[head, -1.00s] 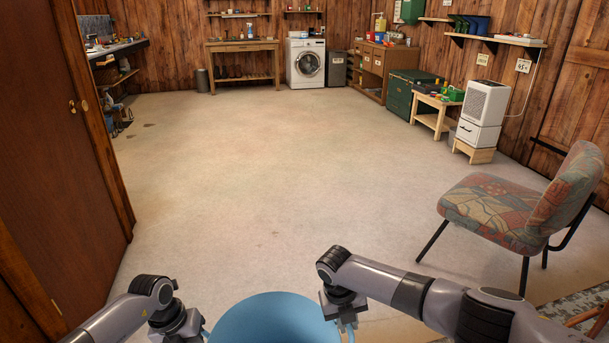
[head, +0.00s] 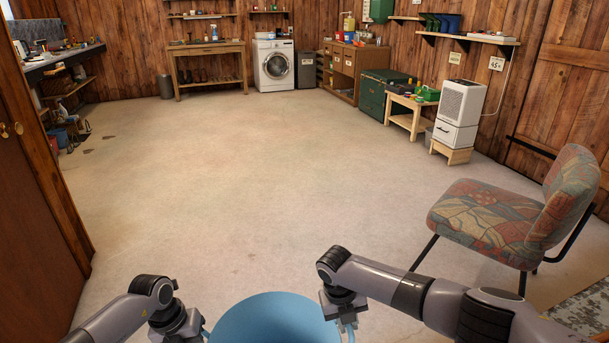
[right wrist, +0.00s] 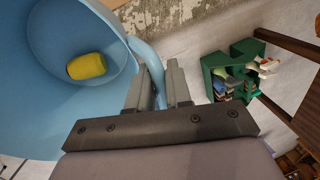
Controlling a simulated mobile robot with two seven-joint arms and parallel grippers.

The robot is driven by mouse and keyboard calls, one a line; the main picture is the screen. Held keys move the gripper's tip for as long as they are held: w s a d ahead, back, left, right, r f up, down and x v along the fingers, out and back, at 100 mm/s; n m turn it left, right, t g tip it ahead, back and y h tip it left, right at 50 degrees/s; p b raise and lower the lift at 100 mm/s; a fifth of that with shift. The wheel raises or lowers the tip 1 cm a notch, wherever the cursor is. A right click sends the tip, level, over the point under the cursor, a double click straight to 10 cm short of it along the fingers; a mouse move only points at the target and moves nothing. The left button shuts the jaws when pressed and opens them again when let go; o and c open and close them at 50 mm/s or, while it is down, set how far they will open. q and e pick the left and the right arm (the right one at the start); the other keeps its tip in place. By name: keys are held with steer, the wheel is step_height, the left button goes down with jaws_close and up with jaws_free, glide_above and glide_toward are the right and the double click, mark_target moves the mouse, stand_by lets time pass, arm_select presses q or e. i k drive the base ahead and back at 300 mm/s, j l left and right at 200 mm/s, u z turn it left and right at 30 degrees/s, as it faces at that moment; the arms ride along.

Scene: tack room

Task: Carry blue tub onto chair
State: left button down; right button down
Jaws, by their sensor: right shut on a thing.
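The blue tub (head: 275,320) is at the bottom middle of the head view, held between my two arms, its lower part cut off by the frame edge. My right gripper (head: 348,322) is at its right rim; in the right wrist view the fingers (right wrist: 160,92) are shut on the tub's handle. The tub (right wrist: 50,60) has a yellow thing (right wrist: 87,66) inside. My left gripper (head: 200,335) is at the tub's left side, its fingertips mostly cut off. The chair (head: 500,220), with a patterned seat and back, stands at the right, apart from the tub. Its visible seat is bare.
The floor (head: 240,180) ahead is wide and clear. A brown door (head: 30,180) stands close at the left. A white appliance on a wooden stand (head: 458,115), a low table (head: 410,120) and a green chest (head: 380,95) line the right wall. A mat (head: 585,315) lies below the chair.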

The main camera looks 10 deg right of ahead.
mark_target(494, 213)
steer(key=i+z, duration=0.4)
steer(key=i+j+z, duration=0.1)
steer(key=i+z, duration=0.3)
steer(key=i, duration=0.2)
steer(key=i+z, duration=0.4)
steer(key=i+j+z, duration=0.1)
steer(key=i+z, duration=0.25)
steer(key=i, duration=0.3)
